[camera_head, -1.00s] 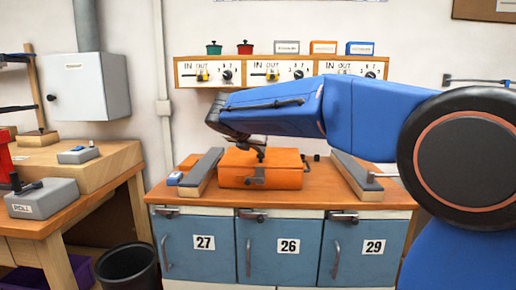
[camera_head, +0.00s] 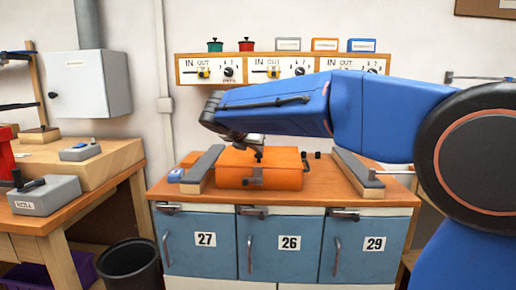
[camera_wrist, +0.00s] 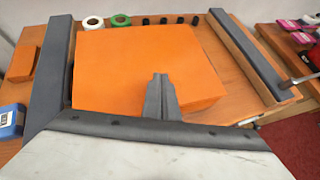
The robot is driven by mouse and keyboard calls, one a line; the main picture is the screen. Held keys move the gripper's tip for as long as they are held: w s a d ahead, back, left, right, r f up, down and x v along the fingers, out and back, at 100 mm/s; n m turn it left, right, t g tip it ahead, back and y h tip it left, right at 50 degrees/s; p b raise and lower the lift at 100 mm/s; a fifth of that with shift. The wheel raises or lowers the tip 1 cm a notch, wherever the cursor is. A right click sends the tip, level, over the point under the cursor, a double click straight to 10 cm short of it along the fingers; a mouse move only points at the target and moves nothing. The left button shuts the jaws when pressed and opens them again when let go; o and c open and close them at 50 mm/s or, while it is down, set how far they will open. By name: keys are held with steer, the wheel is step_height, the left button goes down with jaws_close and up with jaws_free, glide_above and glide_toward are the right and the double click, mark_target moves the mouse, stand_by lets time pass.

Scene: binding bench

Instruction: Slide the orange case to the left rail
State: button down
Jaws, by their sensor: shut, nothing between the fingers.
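The orange case (camera_head: 285,175) lies on the bench between two grey-topped rails, and also fills the middle of the wrist view (camera_wrist: 120,60). Its left side is close beside the left rail (camera_head: 203,168); a thin dark gap shows near its front corner in the wrist view, where the left rail (camera_wrist: 52,75) runs along it. My gripper (camera_head: 258,157) is over the case in the head view. In the wrist view its fingers (camera_wrist: 158,78) are closed together and empty in front of the case's top. I cannot tell whether they touch it.
A blue box (camera_head: 175,176) and an orange block (camera_wrist: 25,55) lie left of the left rail. Tape rolls (camera_wrist: 121,20) and several small dark pegs line the back.

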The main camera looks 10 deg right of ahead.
steer(key=shift+a+r, duration=0.2)
steer(key=shift+r, duration=0.1)
steer(key=s+a, duration=0.6)
steer(key=s, duration=0.2)
steer(key=s+d+f+m+g+y, duration=0.1)
steer(key=s+d+f+m+g, duration=0.1)
steer(key=s+d+f+m, duration=0.5)
steer(key=s+d+f+m+g+y, duration=0.2)
steer(key=s+d+f+m, duration=0.2)
steer(key=s+d, duration=0.3)
steer(key=s+f+m+y, duration=0.4)
steer(key=s+f+m, duration=1)
steer(key=s+m, duration=0.3)
steer(key=shift+s+d+f, duration=0.2)
steer(key=shift+s+d, duration=0.25)
steer(key=shift+s, duration=0.7)
